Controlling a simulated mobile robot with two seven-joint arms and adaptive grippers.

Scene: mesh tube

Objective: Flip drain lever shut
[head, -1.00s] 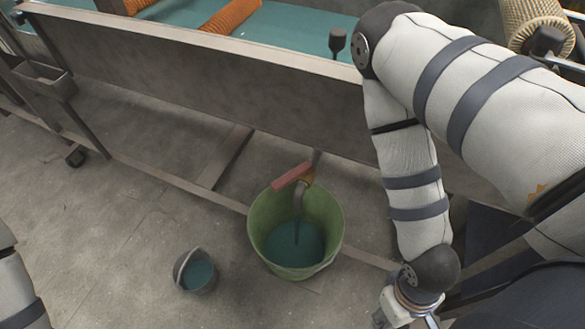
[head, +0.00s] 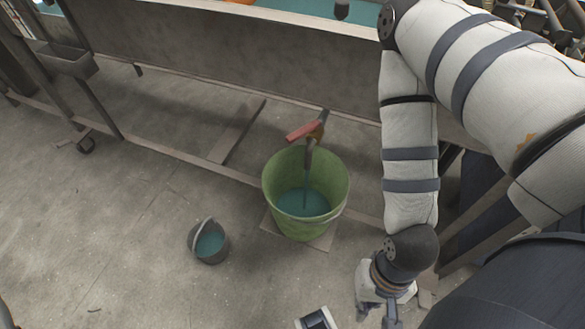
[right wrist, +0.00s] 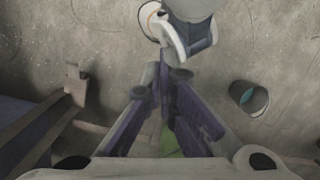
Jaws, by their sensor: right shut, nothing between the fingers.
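The drain lever (head: 305,131) is a red handle on a brass valve (head: 318,129) under the long tank. It sticks out to the left, across the spout. A teal stream runs from the spout into a green bucket (head: 270,190). My right gripper (right wrist: 160,92) is shut with nothing in its fingers. In the head view its wrist is at the bottom, right of and nearer than the bucket, well apart from the lever. The lever cannot be made out in the right wrist view.
A small dark bucket (head: 219,253) of teal liquid stands on the floor left of the green one; it also shows in the right wrist view (right wrist: 248,97). The tank's frame rail (head: 175,157) runs behind the buckets.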

